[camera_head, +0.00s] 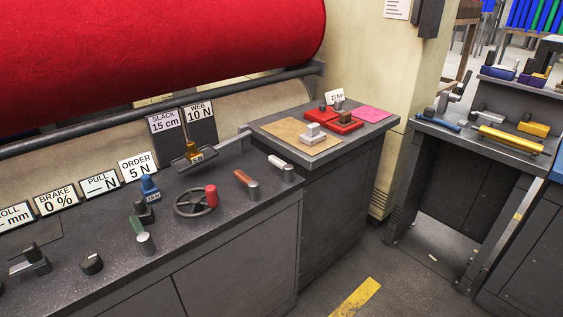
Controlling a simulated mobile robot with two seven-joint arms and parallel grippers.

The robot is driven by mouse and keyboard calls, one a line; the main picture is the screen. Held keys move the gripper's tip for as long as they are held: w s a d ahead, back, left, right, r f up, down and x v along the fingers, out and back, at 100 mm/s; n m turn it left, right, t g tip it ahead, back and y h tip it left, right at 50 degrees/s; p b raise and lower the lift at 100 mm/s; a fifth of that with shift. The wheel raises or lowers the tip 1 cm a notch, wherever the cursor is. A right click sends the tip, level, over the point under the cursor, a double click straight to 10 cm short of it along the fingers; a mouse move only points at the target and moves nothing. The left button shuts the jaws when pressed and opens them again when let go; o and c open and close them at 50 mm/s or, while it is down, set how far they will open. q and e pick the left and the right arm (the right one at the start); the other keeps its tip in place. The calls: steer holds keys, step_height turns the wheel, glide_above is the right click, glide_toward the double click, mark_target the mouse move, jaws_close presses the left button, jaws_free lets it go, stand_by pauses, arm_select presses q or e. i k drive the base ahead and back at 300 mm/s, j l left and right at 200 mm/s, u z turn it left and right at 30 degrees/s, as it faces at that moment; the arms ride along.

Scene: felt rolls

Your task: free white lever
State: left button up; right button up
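The white lever (277,162) is a short pale handle joined to a grey metal cylinder on the dark console top (215,235). It is in the head view, near the console's right end. It points up and left from the cylinder. Whether something holds it in place cannot be told at this size. Neither my left nor my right gripper is in view.
A similar brown lever (245,178) lies just left of it, then a handwheel with a red knob (211,195). A green lever (137,226) and black knob (92,263) are further left. A side table (355,140) holds red blocks. A red roll (150,45) hangs behind.

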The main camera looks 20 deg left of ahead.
mark_target(287, 169)
steer(key=u, duration=1.05)
steer(key=i+l+u, duration=0.15)
steer(key=u, duration=0.2)
steer(key=i+l+u, duration=0.1)
steer(key=u, duration=0.25)
steer(key=l+u, duration=0.35)
steer(key=i+l+u, duration=0.2)
steer(key=l, duration=0.2)
steer(key=l+u, duration=0.2)
steer(key=l, duration=0.2)
